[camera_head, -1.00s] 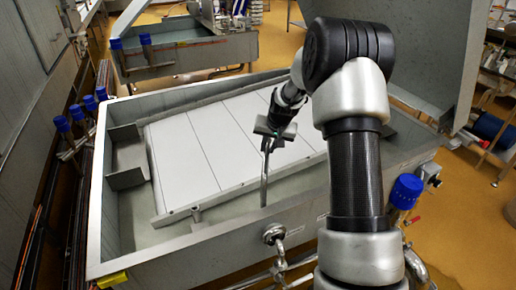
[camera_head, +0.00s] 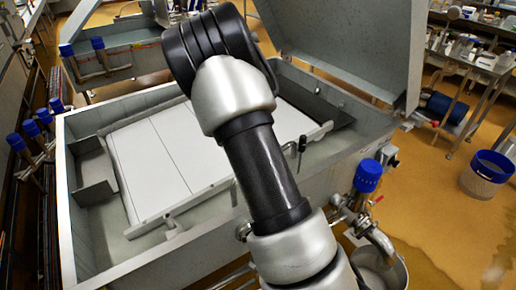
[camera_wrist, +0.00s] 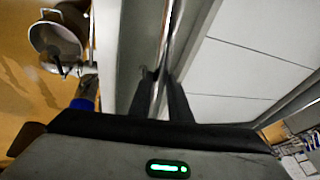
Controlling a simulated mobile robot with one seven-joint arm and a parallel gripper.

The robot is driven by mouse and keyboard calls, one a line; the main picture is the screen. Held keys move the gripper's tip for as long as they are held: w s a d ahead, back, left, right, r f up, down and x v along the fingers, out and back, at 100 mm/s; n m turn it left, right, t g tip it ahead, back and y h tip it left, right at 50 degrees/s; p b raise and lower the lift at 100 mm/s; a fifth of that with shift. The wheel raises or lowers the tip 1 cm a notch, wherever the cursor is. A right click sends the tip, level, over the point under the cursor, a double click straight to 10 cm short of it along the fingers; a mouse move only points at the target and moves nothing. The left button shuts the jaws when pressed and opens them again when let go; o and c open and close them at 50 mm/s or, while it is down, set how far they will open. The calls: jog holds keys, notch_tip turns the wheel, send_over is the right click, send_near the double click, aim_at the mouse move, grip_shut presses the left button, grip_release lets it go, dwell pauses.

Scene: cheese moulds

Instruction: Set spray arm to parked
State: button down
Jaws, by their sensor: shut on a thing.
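In the wrist view, a thin metal rod, which I take to be the spray arm (camera_wrist: 165,42), runs away from between my two dark fingers. My gripper (camera_wrist: 161,86) is shut on it. The rod lies over the edge between the vat's metal rim and the white panels. In the head view my own arm hides most of my gripper and most of the rod. A small dark upright piece (camera_head: 302,143) shows just right of my arm above the vat's front edge; I cannot tell whether it is part of the spray arm or of my gripper.
The steel vat (camera_head: 88,125) holds white panels (camera_head: 160,160), and its raised lid (camera_head: 350,45) stands at the back right. A blue-capped valve (camera_head: 368,176) sits at its front right. A blue bin (camera_head: 488,172) and a bucket (camera_head: 385,268) stand on the floor.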

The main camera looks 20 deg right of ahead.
jog(key=shift+s+d+m+g+p, duration=0.15)
jog(key=shift+s+m+p, duration=0.15)
jog(key=shift+s+m, duration=0.25)
jog(key=shift+s+d+m+g+p, duration=0.15)
jog(key=shift+s+m+p, duration=0.15)
jog(key=shift+s+m, duration=0.25)
jog(key=shift+s, duration=0.15)
jog(key=c, duration=1.6)
grip_release()
jog(key=shift+c, duration=0.2)
jog(key=p+v, duration=0.3)
jog(key=v, duration=1.4)
jog(key=shift+a, duration=0.4)
